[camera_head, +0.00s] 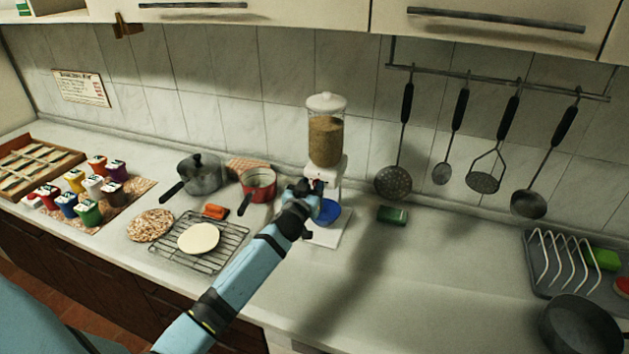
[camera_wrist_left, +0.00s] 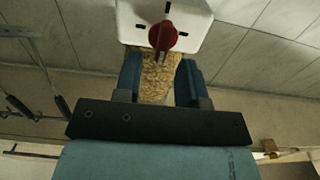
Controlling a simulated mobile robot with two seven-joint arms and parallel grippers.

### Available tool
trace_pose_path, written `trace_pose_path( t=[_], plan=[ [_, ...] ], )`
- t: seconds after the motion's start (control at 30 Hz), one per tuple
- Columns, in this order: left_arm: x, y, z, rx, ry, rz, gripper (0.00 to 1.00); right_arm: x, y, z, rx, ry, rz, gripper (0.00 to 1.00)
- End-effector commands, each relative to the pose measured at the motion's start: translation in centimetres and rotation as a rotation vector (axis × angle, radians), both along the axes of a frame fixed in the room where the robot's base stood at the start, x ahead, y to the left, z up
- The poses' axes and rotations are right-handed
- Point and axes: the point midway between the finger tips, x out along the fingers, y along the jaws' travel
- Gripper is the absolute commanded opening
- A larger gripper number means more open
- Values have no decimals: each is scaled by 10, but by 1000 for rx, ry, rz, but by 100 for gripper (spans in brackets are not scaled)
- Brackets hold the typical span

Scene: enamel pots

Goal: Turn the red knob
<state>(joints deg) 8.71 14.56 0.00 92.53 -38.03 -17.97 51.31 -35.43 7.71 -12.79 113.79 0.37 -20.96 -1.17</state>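The red knob (camera_wrist_left: 165,37) sits on the white front of a grain dispenser (camera_head: 325,140), which has a clear hopper filled with grain. In the left wrist view, which looks upside down, the knob is just beyond my fingertips, roughly centred between them. My left gripper (camera_wrist_left: 160,65) is open, its two blue fingers apart with nothing held. In the head view, my left gripper (camera_head: 312,190) is in front of the dispenser's white body and partly covers the knob area. My right gripper is not in view.
A blue bowl (camera_head: 327,211) is under the dispenser on its white base (camera_head: 333,235). A red pot (camera_head: 258,185), a grey lidded pot (camera_head: 201,175) and a wire rack (camera_head: 215,255) stand to the left. A green sponge (camera_head: 392,215) lies to the right, with clear counter beyond.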

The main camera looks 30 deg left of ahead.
Motion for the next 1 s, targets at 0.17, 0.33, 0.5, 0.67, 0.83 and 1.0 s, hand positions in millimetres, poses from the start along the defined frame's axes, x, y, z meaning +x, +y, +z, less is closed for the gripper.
trace_pose_path(
  t=[0.17,0.33,0.5,0.67,0.83,1.0],
  plan=[
    [16,3,0,0,0,-1,37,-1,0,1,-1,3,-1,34],
    [19,4,-1,0,1,-1,37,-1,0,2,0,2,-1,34],
    [19,4,-1,0,1,-1,37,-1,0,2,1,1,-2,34],
    [19,4,-1,0,1,-1,8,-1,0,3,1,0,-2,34],
    [19,4,-1,7,3,-1,8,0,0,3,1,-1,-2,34],
    [19,3,-1,48,13,-1,8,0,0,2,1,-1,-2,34]
  ],
)
